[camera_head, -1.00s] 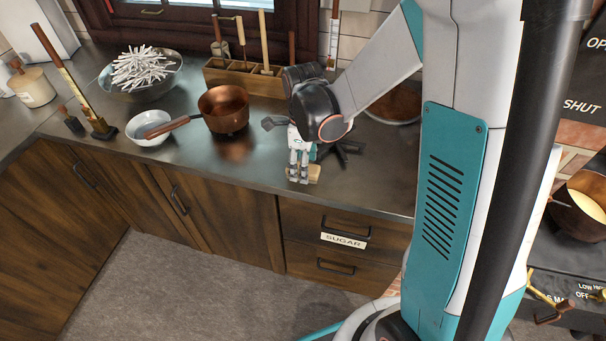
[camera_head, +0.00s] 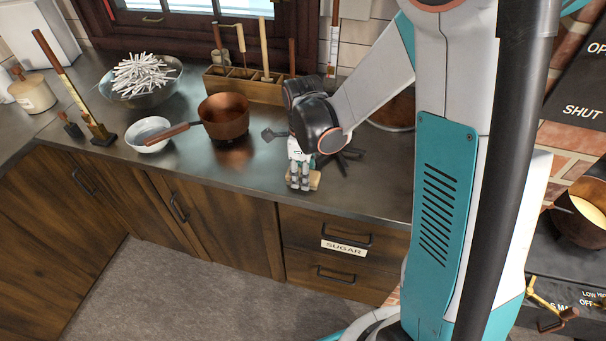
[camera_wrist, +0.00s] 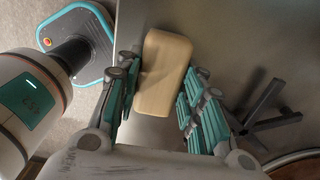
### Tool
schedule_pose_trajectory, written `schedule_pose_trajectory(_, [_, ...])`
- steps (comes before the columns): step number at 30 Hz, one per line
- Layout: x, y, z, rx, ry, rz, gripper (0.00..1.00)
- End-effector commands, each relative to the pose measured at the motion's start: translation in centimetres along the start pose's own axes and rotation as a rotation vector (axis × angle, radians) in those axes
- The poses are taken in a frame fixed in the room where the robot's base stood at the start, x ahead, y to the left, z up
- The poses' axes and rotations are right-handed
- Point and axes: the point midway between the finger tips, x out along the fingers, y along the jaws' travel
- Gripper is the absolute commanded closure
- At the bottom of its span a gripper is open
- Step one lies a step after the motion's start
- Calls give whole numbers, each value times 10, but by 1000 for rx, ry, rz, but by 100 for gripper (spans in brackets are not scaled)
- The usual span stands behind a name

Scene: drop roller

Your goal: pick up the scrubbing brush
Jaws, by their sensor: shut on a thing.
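The scrubbing brush (camera_head: 315,181) shows as a pale wooden block near the counter's front edge, above the drawers. In the wrist view the brush (camera_wrist: 166,70) lies between the teal-padded fingers, its smooth tan face toward the camera. My gripper (camera_head: 301,184) is shut on it, with fingers along both long sides; the gripper (camera_wrist: 160,86) also shows in the wrist view. Any bristles are hidden. The brush appears to be at counter level; I cannot tell whether it touches the surface.
A dark, several-armed object (camera_wrist: 265,112) stands close to the right of my gripper. A copper pot (camera_head: 224,118), a white bowl (camera_head: 148,139) and a wooden utensil box (camera_head: 243,84) are farther left and back. Bare counter (camera_head: 235,175) lies left of my gripper.

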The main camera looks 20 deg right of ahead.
Motion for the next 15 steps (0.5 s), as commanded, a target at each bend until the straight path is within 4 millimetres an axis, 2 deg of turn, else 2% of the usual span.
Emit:
schedule_pose_trajectory(4, [-14, 0, 0, 0, 0, 0, 93])
schedule_pose_trajectory(8, [-37, 0, 0, 0, 0, 0, 93])
schedule_pose_trajectory(15, [-102, 1, 0, 0, 0, 0, 93])
